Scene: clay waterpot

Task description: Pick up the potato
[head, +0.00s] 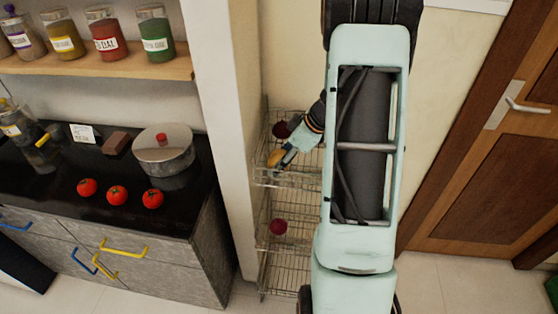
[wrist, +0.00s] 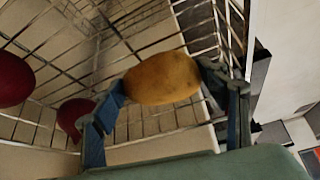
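The potato (wrist: 163,77) is yellow-brown and oval. In the wrist view it lies between the two blue-grey fingers of my gripper (wrist: 161,86), with a fingertip against each end. In the head view the potato (head: 274,158) shows small at the tips of my gripper (head: 279,156), over the front part of the upper wire basket (head: 290,180). My gripper looks shut on it. I cannot tell whether the potato still touches the basket wires.
Dark red round vegetables lie in the rack: one in the upper basket (head: 281,129), one lower (head: 278,228). A wall edge stands left of the rack. A wooden door (head: 490,180) is right.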

